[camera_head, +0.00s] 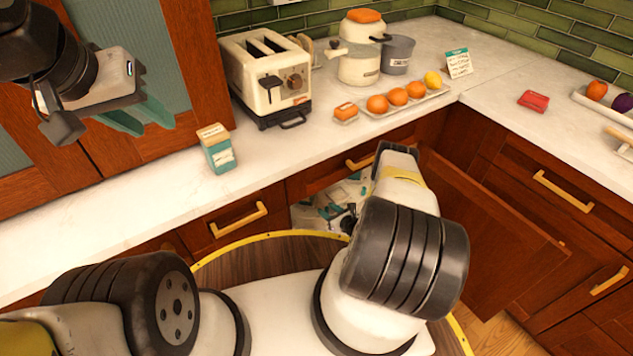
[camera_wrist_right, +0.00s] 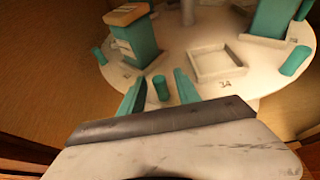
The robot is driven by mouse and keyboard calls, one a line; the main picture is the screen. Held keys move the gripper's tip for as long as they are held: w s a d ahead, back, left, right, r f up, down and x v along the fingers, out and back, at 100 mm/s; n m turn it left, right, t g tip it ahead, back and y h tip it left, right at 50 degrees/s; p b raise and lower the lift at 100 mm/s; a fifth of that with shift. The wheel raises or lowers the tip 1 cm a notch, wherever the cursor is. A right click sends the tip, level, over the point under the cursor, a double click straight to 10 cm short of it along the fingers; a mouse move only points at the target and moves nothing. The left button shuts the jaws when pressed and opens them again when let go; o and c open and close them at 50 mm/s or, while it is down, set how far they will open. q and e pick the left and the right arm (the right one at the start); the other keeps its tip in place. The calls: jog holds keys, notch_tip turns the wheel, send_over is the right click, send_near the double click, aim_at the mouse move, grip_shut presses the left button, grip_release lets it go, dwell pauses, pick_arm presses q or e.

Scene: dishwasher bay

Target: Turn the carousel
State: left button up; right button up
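The carousel (camera_wrist_right: 215,90) is a pale round disc inside the corner cabinet, with teal pegs near its rim, a square raised frame and teal boxes on top. Part of the carousel also shows through the cabinet opening in the head view (camera_head: 310,218). My right gripper (camera_wrist_right: 160,93) is open. Its two teal fingers stand either side of a teal peg (camera_wrist_right: 162,87) at the carousel's near edge; I cannot tell whether they touch it. In the head view my right arm hides that gripper. My left gripper (camera_head: 140,118) is open and empty above the left counter.
An open cabinet door (camera_head: 490,240) stands right of my right arm. The counter holds a toaster (camera_head: 268,75), a small teal carton (camera_head: 217,148), pots (camera_head: 360,60), a tray of fruit (camera_head: 408,100) and a red box (camera_head: 533,101). Other pegs (camera_wrist_right: 295,60) stand on the carousel's rim.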

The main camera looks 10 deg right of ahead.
jog(key=shift+w+a+f, duration=0.15)
jog(key=shift+w+f, duration=0.05)
jog(key=shift+w, duration=0.2)
jog(key=shift+c, duration=0.5)
grip_shut()
dwell(0.7)
